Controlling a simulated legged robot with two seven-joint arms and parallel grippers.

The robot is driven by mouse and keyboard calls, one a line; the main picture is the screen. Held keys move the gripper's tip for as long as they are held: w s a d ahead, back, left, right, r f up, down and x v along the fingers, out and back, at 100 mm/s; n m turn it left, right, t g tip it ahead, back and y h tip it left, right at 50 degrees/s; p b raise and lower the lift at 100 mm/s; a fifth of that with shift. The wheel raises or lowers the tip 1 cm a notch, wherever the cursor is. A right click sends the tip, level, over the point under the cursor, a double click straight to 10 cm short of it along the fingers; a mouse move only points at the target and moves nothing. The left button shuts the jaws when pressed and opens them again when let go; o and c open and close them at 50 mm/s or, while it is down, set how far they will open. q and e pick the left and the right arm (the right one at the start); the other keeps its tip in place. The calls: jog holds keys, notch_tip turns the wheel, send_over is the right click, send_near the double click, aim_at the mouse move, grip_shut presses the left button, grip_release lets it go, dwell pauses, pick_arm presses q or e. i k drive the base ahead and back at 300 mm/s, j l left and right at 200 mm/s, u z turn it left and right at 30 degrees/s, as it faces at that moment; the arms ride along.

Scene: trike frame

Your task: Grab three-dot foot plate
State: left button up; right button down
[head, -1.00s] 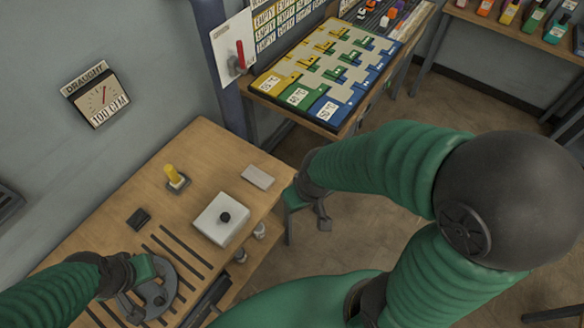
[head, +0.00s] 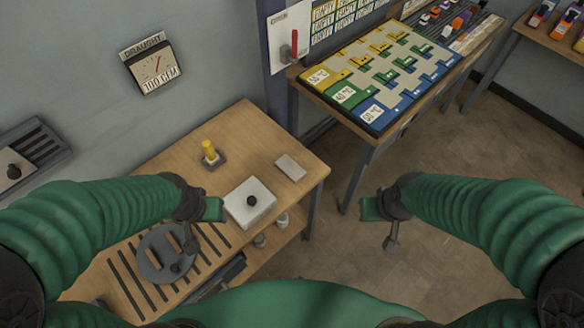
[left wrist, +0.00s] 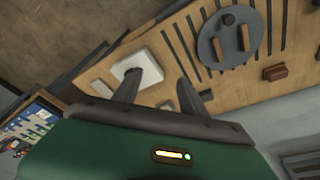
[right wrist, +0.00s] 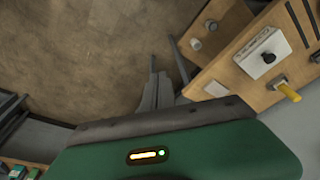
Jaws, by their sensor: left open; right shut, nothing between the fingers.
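No plate with three dots can be made out in any view. My left gripper (head: 208,210) is open and empty above the bench, near the white box with a black knob (head: 250,202). In the left wrist view its fingers (left wrist: 158,88) stand apart, with the white box (left wrist: 137,65) beyond them. My right gripper (head: 384,222) is shut and empty, over the floor right of the bench. Its closed fingers also show in the right wrist view (right wrist: 158,88).
The wooden bench (head: 245,130) carries a grey round disc (head: 151,262), dark slots, a yellow peg on a base (head: 210,154) and a small pale plate (head: 290,167). A colored board (head: 350,65) lies on the table behind. Floor at right is clear.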

aim_at(293, 170)
jog(key=i+l, duration=0.2)
jog(key=i+l+u, duration=0.15)
jog(key=l, duration=0.3)
jog(key=i+l, duration=0.2)
jog(key=l, duration=0.15)
jog(key=i+l+u, duration=0.1)
jog(key=l, duration=0.25)
jog(key=i+l+u, duration=0.1)
jog(key=l, duration=0.25)
jog(key=i+u, duration=0.1)
jog(key=u, duration=2)
